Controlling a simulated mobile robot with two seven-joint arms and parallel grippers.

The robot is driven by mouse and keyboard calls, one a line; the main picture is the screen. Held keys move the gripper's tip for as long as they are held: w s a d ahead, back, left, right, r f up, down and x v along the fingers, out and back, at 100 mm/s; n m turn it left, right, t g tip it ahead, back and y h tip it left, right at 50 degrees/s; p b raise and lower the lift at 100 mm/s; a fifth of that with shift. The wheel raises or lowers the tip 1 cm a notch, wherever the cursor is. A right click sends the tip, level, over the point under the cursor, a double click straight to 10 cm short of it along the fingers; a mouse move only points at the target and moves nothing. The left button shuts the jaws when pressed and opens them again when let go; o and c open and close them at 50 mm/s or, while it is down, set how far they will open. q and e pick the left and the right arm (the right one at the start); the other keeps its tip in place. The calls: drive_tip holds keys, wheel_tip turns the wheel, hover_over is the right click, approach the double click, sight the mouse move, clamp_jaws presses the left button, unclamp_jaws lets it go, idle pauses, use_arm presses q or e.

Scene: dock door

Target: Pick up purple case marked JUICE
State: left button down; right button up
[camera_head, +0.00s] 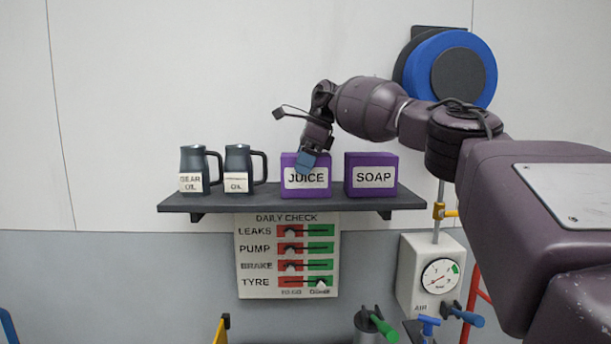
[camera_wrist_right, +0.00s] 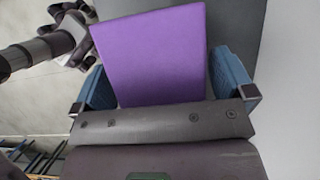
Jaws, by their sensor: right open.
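The purple case marked JUICE (camera_head: 306,181) stands on a dark wall shelf (camera_head: 270,202), with its white label facing me. My right gripper (camera_head: 307,163) reaches in from the right, and its blue finger overlaps the case's upper front in the head view. In the right wrist view, the purple case's flat face (camera_wrist_right: 152,55) lies between the two blue fingers of the open right gripper (camera_wrist_right: 165,82). A strip of space shows beside the right finger; contact at the left finger is unclear.
A purple case marked SOAP (camera_head: 371,175) stands just right of the JUICE case. Two dark jugs with OIL labels, a left one (camera_head: 193,168) and a right one (camera_head: 239,167), stand on the left. A DAILY CHECK board (camera_head: 288,256) hangs below, and an AIR gauge box (camera_head: 432,275) is lower right.

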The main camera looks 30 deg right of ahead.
drive_tip(key=shift+a+f, duration=0.1)
drive_tip(key=shift+f, duration=0.3)
idle(0.6)
drive_tip(key=shift+c, duration=0.3)
drive_tip(key=c, duration=1.2)
drive_tip(key=shift+o, duration=0.2)
drive_tip(key=shift+r, duration=0.2)
drive_tip(key=shift+r, duration=5.05)
